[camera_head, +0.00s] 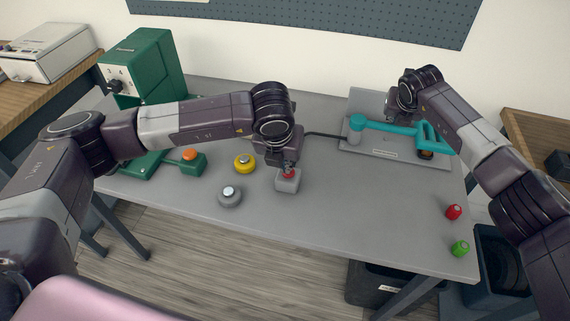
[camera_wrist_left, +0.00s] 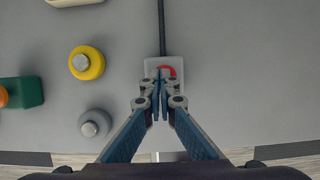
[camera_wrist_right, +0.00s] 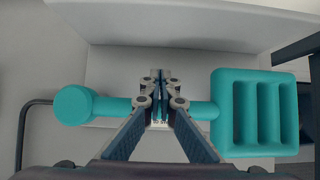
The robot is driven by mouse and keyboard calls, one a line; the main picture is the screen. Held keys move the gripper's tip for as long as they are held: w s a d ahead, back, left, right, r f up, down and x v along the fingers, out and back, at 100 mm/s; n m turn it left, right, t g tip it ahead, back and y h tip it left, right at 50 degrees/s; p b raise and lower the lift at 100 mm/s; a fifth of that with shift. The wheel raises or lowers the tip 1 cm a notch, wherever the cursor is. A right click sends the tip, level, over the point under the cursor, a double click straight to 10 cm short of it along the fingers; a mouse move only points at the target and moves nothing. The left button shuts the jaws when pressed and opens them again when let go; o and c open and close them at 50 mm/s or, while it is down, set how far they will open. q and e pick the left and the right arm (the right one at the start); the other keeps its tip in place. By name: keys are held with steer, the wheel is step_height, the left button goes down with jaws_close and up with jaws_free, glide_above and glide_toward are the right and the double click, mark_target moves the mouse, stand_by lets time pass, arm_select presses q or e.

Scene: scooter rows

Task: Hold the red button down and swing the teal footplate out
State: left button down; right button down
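The red button (camera_head: 289,174) sits on a small grey box (camera_head: 287,185) at the table's middle. My left gripper (camera_head: 289,166) points down at it with fingers together, tips at or just above the red top; I cannot tell whether it is pressed. In the left wrist view part of the red button (camera_wrist_left: 168,69) shows around the tips. The teal footplate (camera_head: 429,134), a slotted frame, is on a teal bar from a round post (camera_head: 356,123). My right gripper (camera_head: 391,108) is shut beside the bar's far side; the footplate (camera_wrist_right: 258,112) is to its right in the right wrist view.
A cable (camera_head: 322,134) runs from the button box to the grey base plate (camera_head: 385,156). Yellow (camera_head: 245,162), grey (camera_head: 229,197) and orange (camera_head: 190,154) buttons stand left. Red (camera_head: 453,212) and green (camera_head: 460,248) knobs lie near the right edge. The front middle of the table is clear.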

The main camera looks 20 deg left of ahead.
steer(key=shift+s, duration=2.6)
steer(key=shift+w+r, duration=0.25)
steer(key=shift+r, duration=0.9)
steer(key=shift+w+r, duration=0.25)
steer(key=shift+r, duration=0.95)
steer(key=shift+w+r, duration=0.25)
steer(key=shift+r, duration=0.9)
